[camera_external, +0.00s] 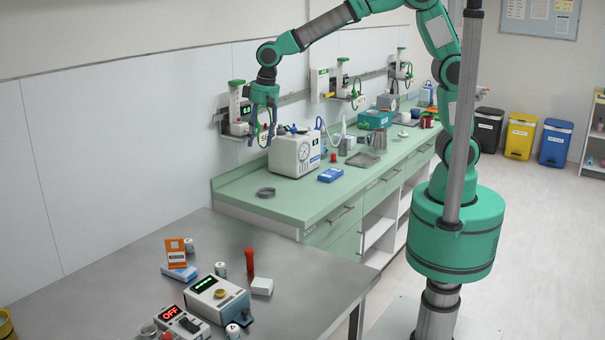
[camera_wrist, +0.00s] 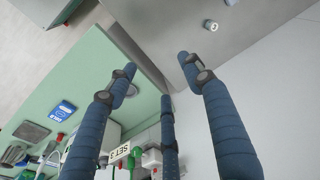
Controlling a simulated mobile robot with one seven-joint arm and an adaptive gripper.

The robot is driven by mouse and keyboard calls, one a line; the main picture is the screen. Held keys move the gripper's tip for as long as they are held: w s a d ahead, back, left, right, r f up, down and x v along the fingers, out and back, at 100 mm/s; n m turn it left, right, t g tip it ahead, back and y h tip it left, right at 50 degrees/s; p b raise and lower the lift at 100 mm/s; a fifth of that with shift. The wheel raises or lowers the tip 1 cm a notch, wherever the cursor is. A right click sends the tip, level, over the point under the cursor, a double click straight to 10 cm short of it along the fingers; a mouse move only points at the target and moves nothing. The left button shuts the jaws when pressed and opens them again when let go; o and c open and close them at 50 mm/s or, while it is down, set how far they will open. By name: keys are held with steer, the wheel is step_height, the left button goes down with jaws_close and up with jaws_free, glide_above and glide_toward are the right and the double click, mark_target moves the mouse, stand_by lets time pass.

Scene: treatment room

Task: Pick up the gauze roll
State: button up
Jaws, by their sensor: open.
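Several small white cylinders with dark marks stand on the grey metal table: one at the back (camera_external: 189,245), one in the middle (camera_external: 221,269) and one at the front (camera_external: 233,330). I cannot tell which, if any, is the gauze roll. A similar white cylinder (camera_wrist: 210,26) shows at the top of the wrist view, beyond my fingertips. My gripper (camera_external: 262,138) is open and empty, high above the green counter near the wall and away from the grey table. Its blue fingers (camera_wrist: 157,64) are spread in the wrist view.
The grey table (camera_external: 120,245) also holds an orange card box (camera_external: 176,252), a red cylinder (camera_external: 249,260), a white block (camera_external: 262,286) and two devices. The green counter (camera_external: 312,198) bears a white machine (camera_external: 293,155), a blue box (camera_external: 330,175) and a grey ring (camera_external: 265,192).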

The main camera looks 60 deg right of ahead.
steer(key=a+f+g, duration=0.1)
steer(key=a+f, duration=1.1)
steer(key=a, duration=0.4)
steer(key=h+p, duration=0.1)
glide_above(220, 265)
step_height(220, 265, down, 12)
steer(key=shift+a+r+n+g, duration=0.15)
steer(key=shift+r+n+g, duration=0.05)
steer(key=shift+n+g, duration=0.1)
steer(key=shift+f, duration=4.3)
steer(key=shift+d+f+b, duration=0.2)
steer(key=shift+f+b, duration=0.25)
steer(key=shift+f, duration=2.15)
